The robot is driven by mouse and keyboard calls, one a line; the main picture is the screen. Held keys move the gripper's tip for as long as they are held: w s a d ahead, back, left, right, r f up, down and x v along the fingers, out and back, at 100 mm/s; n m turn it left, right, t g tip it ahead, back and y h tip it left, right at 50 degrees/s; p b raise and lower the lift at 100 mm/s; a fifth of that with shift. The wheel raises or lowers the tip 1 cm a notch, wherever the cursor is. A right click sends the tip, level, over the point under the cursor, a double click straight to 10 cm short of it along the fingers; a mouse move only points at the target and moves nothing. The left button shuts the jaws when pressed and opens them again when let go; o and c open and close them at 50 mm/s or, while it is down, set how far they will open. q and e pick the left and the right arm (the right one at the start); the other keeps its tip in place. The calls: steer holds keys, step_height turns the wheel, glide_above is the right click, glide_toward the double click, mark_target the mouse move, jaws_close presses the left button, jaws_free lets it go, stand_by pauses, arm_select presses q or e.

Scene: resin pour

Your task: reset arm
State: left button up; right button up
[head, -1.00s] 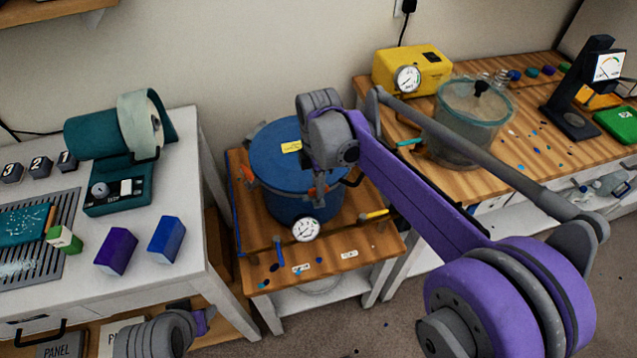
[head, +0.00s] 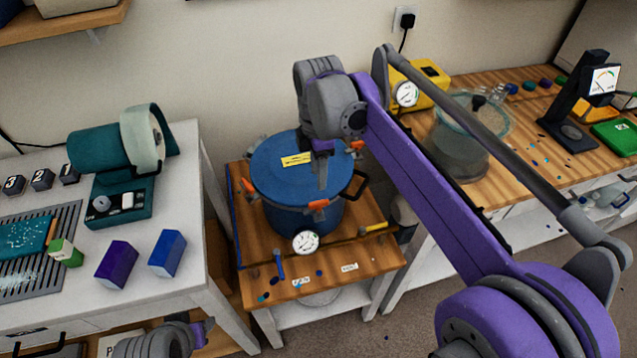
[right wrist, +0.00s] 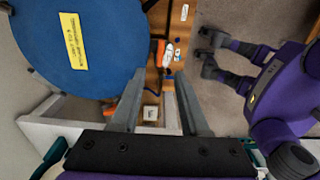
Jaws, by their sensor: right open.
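My right arm reaches in from the right in the head view. Its gripper (head: 322,172) points down in front of the blue lidded pot (head: 288,172), its fingers overlapping the lid in the picture. In the right wrist view the right gripper (right wrist: 156,85) has its two fingers spread with nothing between them. The blue lid (right wrist: 75,45) fills the upper left there, beside the fingers. Part of my left arm (head: 160,340) shows at the bottom left of the head view, but its gripper is out of the picture.
The pot stands on a low wooden stand (head: 255,262) with a gauge (head: 305,242) in front. A white bench (head: 190,245) is left. On the wooden bench right, a clear vessel (head: 460,150) and yellow device (head: 432,72) are partly behind my right arm. Carpet shows between benches.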

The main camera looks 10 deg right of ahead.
steer(key=shift+r, duration=0.65)
steer(key=s+d+f+m+t+p, duration=0.1)
steer(key=s+d+f+m+t, duration=0.1)
steer(key=s+f+m, duration=0.4)
steer(key=s+d+f+m+t+p, duration=0.1)
steer(key=s+d+f+m+t, duration=0.2)
steer(key=s+m, duration=0.9)
step_height(320, 180, down, 3)
steer(key=s, duration=0.2)
steer(key=shift+s+m, duration=0.3)
steer(key=shift+s, duration=0.05)
steer(key=shift+d, duration=0.1)
